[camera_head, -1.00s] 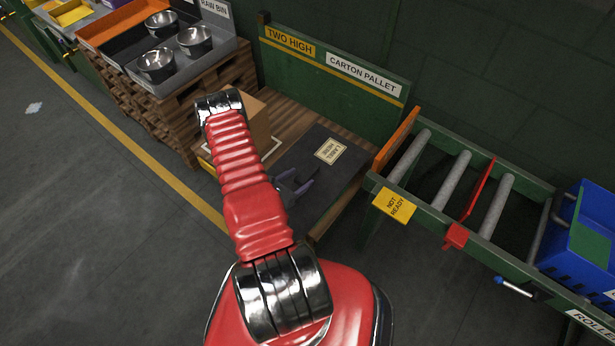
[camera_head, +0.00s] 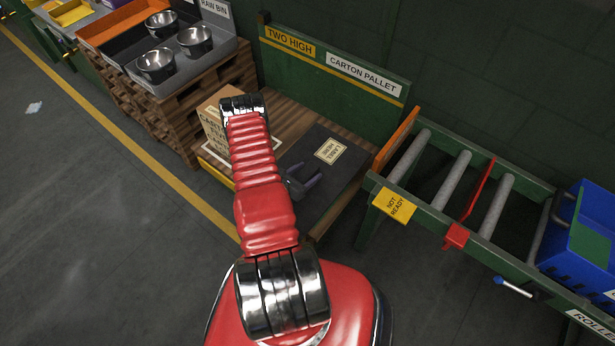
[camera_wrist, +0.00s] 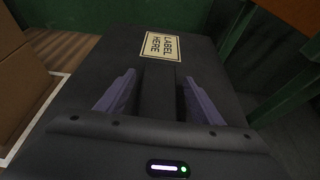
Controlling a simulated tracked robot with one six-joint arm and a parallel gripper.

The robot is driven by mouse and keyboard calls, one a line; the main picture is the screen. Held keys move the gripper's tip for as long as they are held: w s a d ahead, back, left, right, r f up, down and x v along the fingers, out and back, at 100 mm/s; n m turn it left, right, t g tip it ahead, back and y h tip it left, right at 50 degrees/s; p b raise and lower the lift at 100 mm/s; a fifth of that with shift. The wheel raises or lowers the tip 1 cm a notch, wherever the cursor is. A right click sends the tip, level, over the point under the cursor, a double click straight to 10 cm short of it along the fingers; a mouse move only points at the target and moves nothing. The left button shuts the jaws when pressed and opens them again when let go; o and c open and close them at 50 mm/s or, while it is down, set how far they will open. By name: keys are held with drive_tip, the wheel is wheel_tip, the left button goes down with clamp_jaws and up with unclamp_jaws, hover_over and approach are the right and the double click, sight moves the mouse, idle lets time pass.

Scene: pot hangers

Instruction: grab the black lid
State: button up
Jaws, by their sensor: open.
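A flat dark panel (camera_head: 335,172) with a cream "LABEL HERE" label lies on the wooden pallet. It fills most of the wrist view (camera_wrist: 95,85). My gripper (camera_head: 306,182) is over the panel's near left part, left of and nearer than the label. The label is beyond the fingertips.
A cardboard carton (camera_head: 213,128) stands on the pallet left of my arm. A green board (camera_head: 350,88) closes the pallet's back. A roller conveyor (camera_head: 440,205) with a red bar is on the right. Metal pots (camera_head: 157,66) sit in a grey bin at upper left.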

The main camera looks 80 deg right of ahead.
drive_tip(key=shift+c, duration=0.6)
drive_tip(key=c, duration=1.4)
